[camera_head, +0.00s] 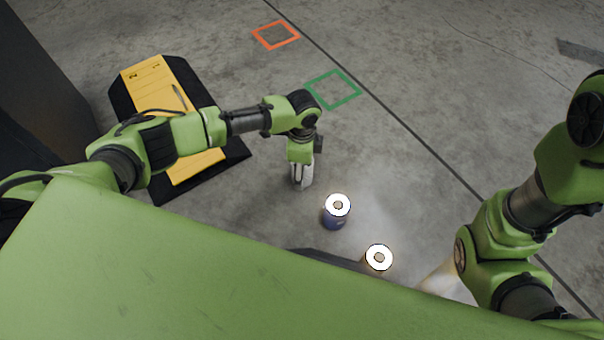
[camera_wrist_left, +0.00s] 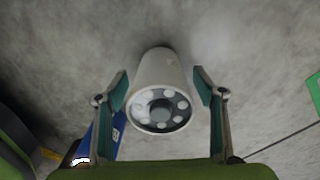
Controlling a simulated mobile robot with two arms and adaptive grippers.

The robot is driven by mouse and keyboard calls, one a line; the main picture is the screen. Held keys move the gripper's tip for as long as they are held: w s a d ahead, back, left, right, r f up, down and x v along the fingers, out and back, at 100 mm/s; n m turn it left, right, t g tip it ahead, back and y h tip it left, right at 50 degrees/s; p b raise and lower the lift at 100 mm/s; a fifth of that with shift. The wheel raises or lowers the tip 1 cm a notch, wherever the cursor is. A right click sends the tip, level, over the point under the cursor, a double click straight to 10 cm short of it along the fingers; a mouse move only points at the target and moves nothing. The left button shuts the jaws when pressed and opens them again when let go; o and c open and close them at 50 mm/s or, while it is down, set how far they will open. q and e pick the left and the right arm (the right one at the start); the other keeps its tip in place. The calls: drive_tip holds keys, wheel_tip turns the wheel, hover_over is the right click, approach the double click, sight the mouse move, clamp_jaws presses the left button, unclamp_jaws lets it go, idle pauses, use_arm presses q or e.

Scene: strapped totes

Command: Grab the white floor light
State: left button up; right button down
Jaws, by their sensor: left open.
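The white floor light (camera_wrist_left: 158,85) is a pale cylinder with a ring of several round lamps on the end facing the left wrist view. My left gripper (camera_wrist_left: 163,84) is open, with one finger on each side of it. A small gap shows beside each finger. In the head view my left gripper (camera_head: 302,178) points down at the floor, left of a blue floor light (camera_head: 336,219). The gripper mostly hides the white light there. My right arm comes in at the right; its gripper is out of view.
Another lit floor light (camera_head: 379,258) stands nearer my body; its body colour is unclear. A yellow and black platform (camera_head: 204,165) lies at the left. Green (camera_head: 333,89) and orange (camera_head: 276,35) squares mark the floor. The floor beyond is clear.

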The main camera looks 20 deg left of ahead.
use_arm(q)
drive_tip(key=shift+f, duration=0.1)
drive_tip(key=c, duration=1.7)
